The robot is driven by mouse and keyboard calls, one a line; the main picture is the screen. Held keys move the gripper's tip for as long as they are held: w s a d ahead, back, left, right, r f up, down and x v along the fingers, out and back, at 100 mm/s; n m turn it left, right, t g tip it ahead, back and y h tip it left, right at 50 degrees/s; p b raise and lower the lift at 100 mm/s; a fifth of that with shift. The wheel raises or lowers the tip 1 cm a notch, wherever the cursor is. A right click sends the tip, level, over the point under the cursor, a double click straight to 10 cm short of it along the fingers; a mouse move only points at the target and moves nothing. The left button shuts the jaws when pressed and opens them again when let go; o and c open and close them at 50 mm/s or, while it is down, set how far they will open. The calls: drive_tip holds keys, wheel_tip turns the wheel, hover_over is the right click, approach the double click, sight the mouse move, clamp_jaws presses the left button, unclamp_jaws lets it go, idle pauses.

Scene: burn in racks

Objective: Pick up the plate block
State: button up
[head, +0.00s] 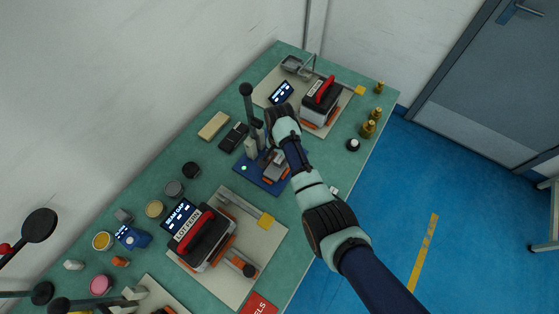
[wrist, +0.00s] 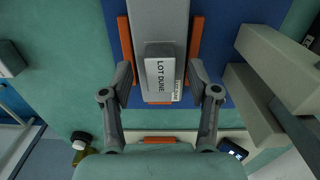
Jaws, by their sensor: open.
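A grey plate block (wrist: 161,72) with a label reading LOT DUNE lies between two orange rails on a blue base in the wrist view. In the head view the block (head: 277,172) is partly hidden by my arm, on the blue base (head: 250,178) mid-table. My gripper (wrist: 163,84) is open, with one finger on each side of the block's near end. Gaps seem to show between fingers and block; I cannot tell whether either touches. In the head view my gripper (head: 272,155) is over the blue base, mostly hidden by my wrist.
A beige upright part (wrist: 250,105) stands close right of my gripper in the wrist view. Red-handled units stand on plates behind (head: 320,102) and in front (head: 203,240). Brass weights (head: 368,128) are near the right table edge. Small jars crowd the left.

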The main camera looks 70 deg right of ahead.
clamp_jaws()
drive_tip(key=shift+r, duration=0.1)
wheel_tip(320, 180, up, 20)
drive_tip(key=p, duration=0.8)
